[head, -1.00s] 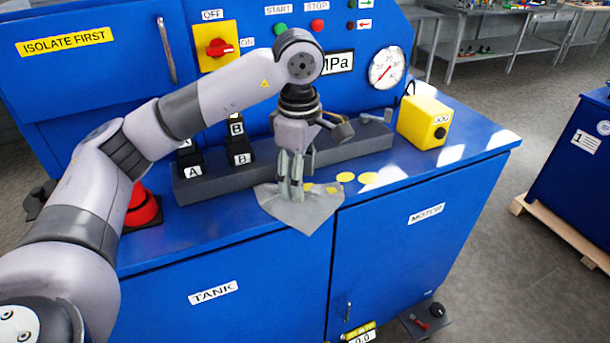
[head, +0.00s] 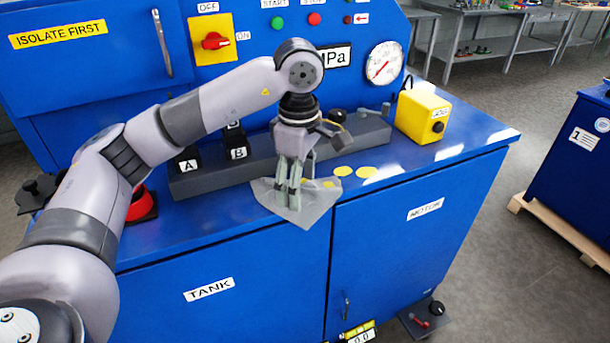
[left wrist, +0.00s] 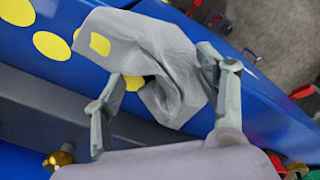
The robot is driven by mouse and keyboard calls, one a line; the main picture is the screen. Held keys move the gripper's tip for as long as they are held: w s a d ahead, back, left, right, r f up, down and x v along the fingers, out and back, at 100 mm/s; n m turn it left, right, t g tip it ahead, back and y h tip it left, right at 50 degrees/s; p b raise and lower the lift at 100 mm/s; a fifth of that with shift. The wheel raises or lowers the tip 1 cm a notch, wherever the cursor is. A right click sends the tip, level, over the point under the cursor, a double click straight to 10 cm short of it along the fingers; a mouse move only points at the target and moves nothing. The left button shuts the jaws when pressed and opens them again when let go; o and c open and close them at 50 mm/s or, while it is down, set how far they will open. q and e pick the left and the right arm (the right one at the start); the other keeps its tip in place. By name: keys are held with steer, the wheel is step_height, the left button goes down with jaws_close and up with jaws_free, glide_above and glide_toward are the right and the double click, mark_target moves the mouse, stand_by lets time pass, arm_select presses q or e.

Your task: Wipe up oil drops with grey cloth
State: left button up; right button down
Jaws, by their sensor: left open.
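The grey cloth (head: 308,208) lies crumpled on the blue bench top at its front edge, with a corner hanging over. My left gripper (head: 292,190) points down at the cloth. In the left wrist view my left gripper (left wrist: 172,78) is open, its fingers on either side of the cloth (left wrist: 175,70). Two yellow oil drops (head: 355,171) lie bare to the right of the cloth; one also shows in the left wrist view (left wrist: 52,45). A yellow patch (left wrist: 100,43) shows within the cloth's outline, and another yellow bit (left wrist: 135,83) at its edge. My right gripper is out of view.
A grey valve block (head: 210,180) with black A and B parts runs behind the cloth. A yellow box (head: 424,117) stands to the right, a red button (head: 141,203) to the left. The bench top right of the drops is clear.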

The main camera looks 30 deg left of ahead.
arm_select(q)
steer(key=shift+w+a+f, duration=0.3)
steer(key=shift+a, duration=0.35)
steer(key=shift+c, duration=0.4)
steer(key=shift+r, duration=0.25)
steer(key=shift+c, duration=1.1)
steer(key=shift+r+p, duration=0.2)
steer(key=shift+p, duration=0.1)
steer(key=c, duration=0.4)
steer(key=shift+f, duration=0.1)
jaws_close()
